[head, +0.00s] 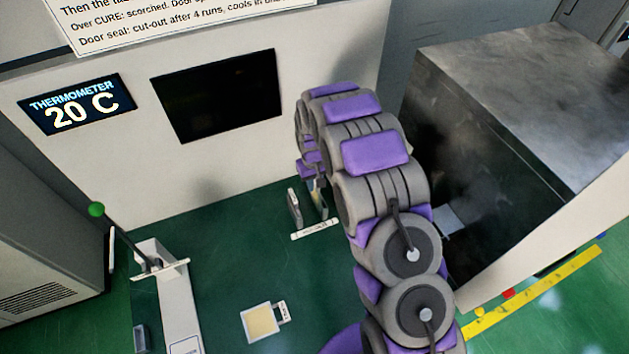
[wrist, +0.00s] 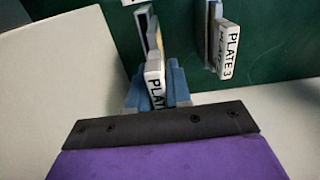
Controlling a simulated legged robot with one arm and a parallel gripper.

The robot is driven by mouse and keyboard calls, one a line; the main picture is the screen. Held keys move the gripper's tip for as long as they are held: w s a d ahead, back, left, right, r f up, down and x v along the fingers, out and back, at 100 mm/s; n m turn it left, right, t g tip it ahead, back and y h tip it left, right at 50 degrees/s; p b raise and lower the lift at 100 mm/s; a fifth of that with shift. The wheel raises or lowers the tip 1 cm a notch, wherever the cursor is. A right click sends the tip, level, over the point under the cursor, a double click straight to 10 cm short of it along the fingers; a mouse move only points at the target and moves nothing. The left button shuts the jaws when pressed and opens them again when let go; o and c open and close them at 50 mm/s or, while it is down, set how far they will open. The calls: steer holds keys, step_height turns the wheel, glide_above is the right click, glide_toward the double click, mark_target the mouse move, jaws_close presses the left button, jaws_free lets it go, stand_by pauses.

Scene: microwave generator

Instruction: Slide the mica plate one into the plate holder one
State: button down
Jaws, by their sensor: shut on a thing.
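My gripper (wrist: 155,92) has its blue fingertips closed on the tab of a plate (wrist: 154,72) in the wrist view. The tab reads "PLA"; its number is hidden, so I cannot tell whether it is mica plate one. The plate stands on edge, with its far part among pale uprights. In the head view my arm hides most of the gripper, which is beside a small slotted stand (head: 295,208) with a white label strip (head: 315,230). I cannot read that strip or tell how deep the plate sits.
A tab marked PLATE 3 (wrist: 229,48) stands upright to the right in the wrist view. A yellowish plate (head: 261,321) with a white tab lies on the green surface. A green-knobbed lever (head: 97,210) stands left, a dark metal box (head: 500,130) right.

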mark_target(314, 199)
steer(key=shift+a+f, duration=0.25)
steer(key=shift+f, duration=0.1)
steer(key=shift+d+f, duration=0.15)
steer(key=shift+f, duration=0.15)
steer(key=shift+f+b, duration=0.6)
steer(key=shift+f, duration=1.5)
stand_by(0.4)
steer(key=shift+r+p, duration=0.8)
steer(key=shift+r, duration=3.8)
steer(key=shift+s+f, duration=0.1)
